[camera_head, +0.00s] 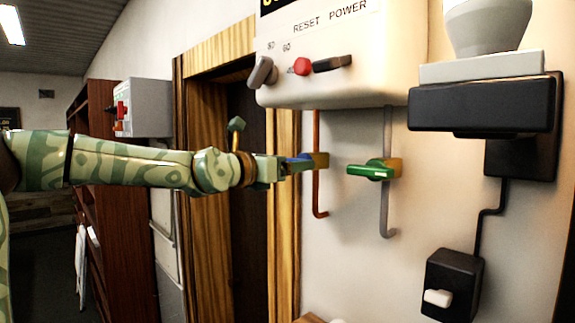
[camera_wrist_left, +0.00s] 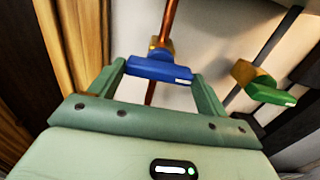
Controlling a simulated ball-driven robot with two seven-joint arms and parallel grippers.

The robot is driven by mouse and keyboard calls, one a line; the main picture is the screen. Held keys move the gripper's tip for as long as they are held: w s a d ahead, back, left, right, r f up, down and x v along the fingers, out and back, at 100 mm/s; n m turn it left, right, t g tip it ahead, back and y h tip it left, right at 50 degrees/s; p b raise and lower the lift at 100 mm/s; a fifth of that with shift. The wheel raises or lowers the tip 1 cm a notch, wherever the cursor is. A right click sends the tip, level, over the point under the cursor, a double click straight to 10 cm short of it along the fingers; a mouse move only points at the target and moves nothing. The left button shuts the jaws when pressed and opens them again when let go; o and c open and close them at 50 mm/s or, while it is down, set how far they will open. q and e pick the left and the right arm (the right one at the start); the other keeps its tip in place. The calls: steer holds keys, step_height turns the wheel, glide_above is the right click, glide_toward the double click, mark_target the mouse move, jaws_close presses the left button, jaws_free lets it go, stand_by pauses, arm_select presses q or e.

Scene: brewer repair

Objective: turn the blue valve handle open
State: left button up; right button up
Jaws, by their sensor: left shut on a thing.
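The blue valve handle (camera_wrist_left: 158,69) sits on a brass valve body (camera_wrist_left: 161,46) on a copper pipe (camera_head: 317,135). In the head view the blue handle (camera_head: 299,163) is mostly hidden by my left gripper (camera_head: 290,164). In the left wrist view the handle lies crosswise to the pipe, between the two green fingers of my left gripper (camera_wrist_left: 159,76). The gripper is shut on the handle, with a finger at each end. My right gripper is not in view.
A green valve handle (camera_head: 373,169) on a grey pipe (camera_head: 387,220) is just right of the blue one. The white brewer box (camera_head: 345,80) with a red knob (camera_head: 301,66) hangs above. A wooden door frame (camera_head: 284,200) stands close left of the copper pipe.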

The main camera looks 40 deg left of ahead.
arm_select(q)
steer(key=shift+n+b, duration=2.75)
steer(key=shift+n, duration=6.15)
steer(key=o, duration=1)
steer(key=shift+w, duration=0.1)
